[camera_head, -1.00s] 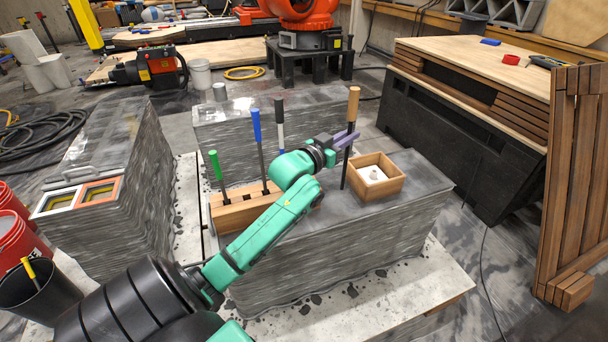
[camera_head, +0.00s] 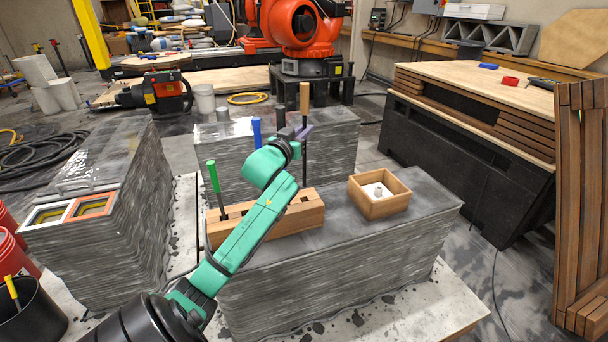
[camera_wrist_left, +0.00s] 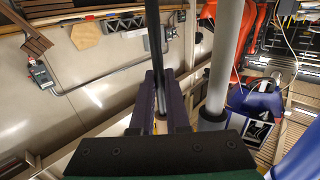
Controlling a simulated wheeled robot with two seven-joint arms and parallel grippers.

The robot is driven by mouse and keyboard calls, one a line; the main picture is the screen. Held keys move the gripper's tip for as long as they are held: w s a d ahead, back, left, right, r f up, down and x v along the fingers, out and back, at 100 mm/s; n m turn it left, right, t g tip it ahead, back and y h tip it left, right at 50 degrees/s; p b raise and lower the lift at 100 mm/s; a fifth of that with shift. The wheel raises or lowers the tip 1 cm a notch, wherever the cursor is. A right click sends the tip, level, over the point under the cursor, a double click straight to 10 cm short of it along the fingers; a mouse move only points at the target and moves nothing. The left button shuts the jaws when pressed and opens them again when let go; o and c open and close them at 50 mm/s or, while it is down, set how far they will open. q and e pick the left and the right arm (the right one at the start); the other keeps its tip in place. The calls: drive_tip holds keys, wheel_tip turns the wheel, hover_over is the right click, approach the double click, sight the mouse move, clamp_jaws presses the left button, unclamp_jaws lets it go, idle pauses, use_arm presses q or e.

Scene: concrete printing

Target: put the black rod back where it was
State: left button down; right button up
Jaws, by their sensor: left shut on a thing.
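The black rod (camera_head: 304,163) with a tan handle (camera_head: 304,98) is upright in my left gripper (camera_head: 303,134). In the left wrist view the rod (camera_wrist_left: 156,45) stands between the purple fingers (camera_wrist_left: 162,100). The rod's lower end is at the right end of the wooden block (camera_head: 297,212); I cannot tell whether it is above the block or in a hole. The block also holds a green-handled rod (camera_head: 213,177) and a blue-handled rod (camera_head: 257,132), partly hidden by my arm. My right gripper is out of view.
A small wooden box (camera_head: 379,208) with a white object inside stands right of the block, on the layered concrete slab (camera_head: 340,265). In the wrist view the pale rod (camera_wrist_left: 222,65) is close beside my fingers. The slab's top right of the box is clear.

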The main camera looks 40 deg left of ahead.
sight(304, 171)
use_arm(q)
wheel_tip(304, 171, down, 13)
drive_tip(key=shift+f+b, duration=0.1)
drive_tip(key=shift+b, duration=0.6)
drive_tip(key=c, duration=0.9)
unclamp_jaws()
drive_tip(key=v, duration=1.2)
